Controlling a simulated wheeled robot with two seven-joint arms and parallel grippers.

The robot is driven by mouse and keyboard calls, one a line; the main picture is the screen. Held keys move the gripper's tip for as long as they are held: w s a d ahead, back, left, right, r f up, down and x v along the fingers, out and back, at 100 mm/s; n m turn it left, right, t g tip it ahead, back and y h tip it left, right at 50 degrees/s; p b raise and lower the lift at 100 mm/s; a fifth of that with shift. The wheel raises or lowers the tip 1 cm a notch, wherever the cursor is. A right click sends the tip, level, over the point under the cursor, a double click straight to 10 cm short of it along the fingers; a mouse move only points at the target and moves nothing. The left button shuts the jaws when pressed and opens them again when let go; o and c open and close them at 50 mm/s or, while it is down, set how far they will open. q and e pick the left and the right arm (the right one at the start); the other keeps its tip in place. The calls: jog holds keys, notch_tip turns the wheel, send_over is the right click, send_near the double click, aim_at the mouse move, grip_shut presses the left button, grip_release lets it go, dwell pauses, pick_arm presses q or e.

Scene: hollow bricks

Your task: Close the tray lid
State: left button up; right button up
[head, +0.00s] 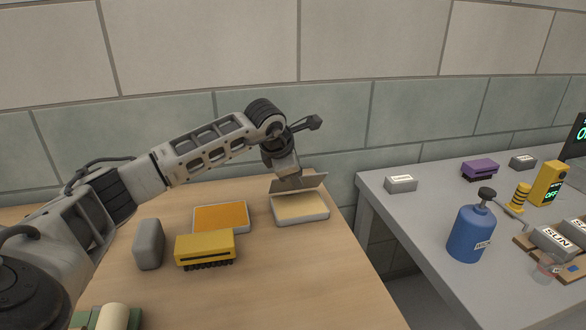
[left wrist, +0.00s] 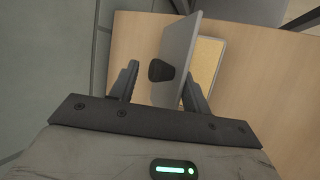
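The tray (head: 301,220) is a shallow white tray with a pale tan inside, near the back right of the wooden table. Its grey lid (head: 313,182) stands raised and tilted at the tray's back edge; my left gripper hides part of it. In the left wrist view, the lid (left wrist: 178,60) shows as a thin plate with a dark knob (left wrist: 160,71), and part of the tray (left wrist: 207,60) lies behind it. My left gripper (left wrist: 160,88) is open, its fingers apart on either side of the lid and knob. My right gripper is not in view.
An orange-filled tray (head: 221,218), a yellow brush-like block (head: 205,247) and a grey block (head: 149,244) stand left of the tray. A gap separates the wooden table from a grey table (head: 420,218) holding a blue bottle (head: 470,234). The wooden table's front right is clear.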

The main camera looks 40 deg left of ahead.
pick_arm(q)
jog(key=shift+r, duration=0.15)
jog(key=b+v, duration=0.1)
jog(key=v, duration=1.4)
jog(key=shift+s+r, duration=0.2)
jog(key=shift+r, duration=0.1)
